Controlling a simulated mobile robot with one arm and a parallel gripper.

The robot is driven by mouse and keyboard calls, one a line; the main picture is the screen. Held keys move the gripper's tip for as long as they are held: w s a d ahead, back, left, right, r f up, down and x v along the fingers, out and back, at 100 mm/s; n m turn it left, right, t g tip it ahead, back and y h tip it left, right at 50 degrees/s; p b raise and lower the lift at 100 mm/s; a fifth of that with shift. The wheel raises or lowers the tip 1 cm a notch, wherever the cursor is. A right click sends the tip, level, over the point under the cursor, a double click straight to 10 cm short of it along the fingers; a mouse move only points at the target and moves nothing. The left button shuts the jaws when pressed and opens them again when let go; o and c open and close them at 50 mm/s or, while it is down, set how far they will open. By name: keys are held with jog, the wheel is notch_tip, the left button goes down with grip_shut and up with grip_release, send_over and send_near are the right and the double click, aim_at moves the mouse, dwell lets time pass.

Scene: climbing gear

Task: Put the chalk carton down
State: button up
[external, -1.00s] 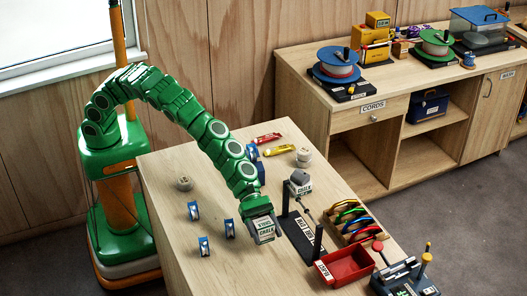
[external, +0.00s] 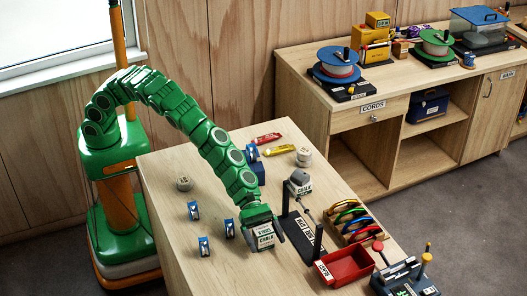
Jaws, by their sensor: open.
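The chalk carton (external: 264,238) is a small white box with a dark "CHALK" label, at the front middle of the wooden table (external: 205,275). It is upright and appears to stand on the tabletop, though its lower edge is hard to make out. My green gripper (external: 262,222) is right over the carton, pointing down, with its jaws open around it. The gripper hides the carton's top.
A black stand (external: 302,235) is close on the gripper's right. A red tray (external: 344,266) and a rack of coloured carabiners (external: 352,220) lie further right. Several small blue pieces, one here (external: 204,246), stand to the left. The table's front left is clear.

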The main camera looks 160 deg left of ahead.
jog(key=shift+r, duration=0.15)
jog(key=shift+v, duration=6)
jog(key=shift+r, duration=0.15)
